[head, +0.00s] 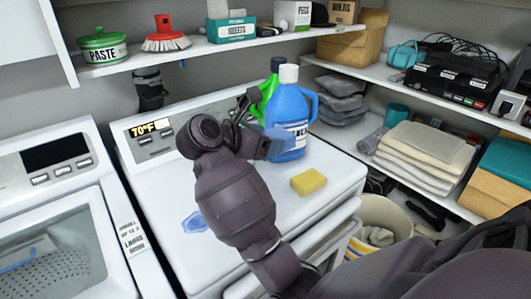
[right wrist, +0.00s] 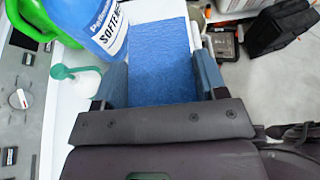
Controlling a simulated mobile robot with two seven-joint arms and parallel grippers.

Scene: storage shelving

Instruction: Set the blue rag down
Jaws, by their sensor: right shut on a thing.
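The blue rag (right wrist: 160,62) shows in the right wrist view as a flat, textured blue sheet between the two fingers of my right gripper (right wrist: 158,85). The gripper is shut on it. In the head view my right gripper (head: 258,138) is above the back of the white machine top (head: 255,215), beside the blue bottle. A small part of the rag (head: 281,142) shows there in front of the bottle; my arm hides much of the gripper. I cannot tell whether the rag touches the surface. My left gripper is not in view.
A blue softener bottle (head: 288,115) and a green bottle (head: 268,88) stand at the back of the machine top. A yellow sponge (head: 308,182) lies near its right side. A flat blue mark (head: 193,222) is at the front left. Shelves (head: 230,48) run behind and to the right.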

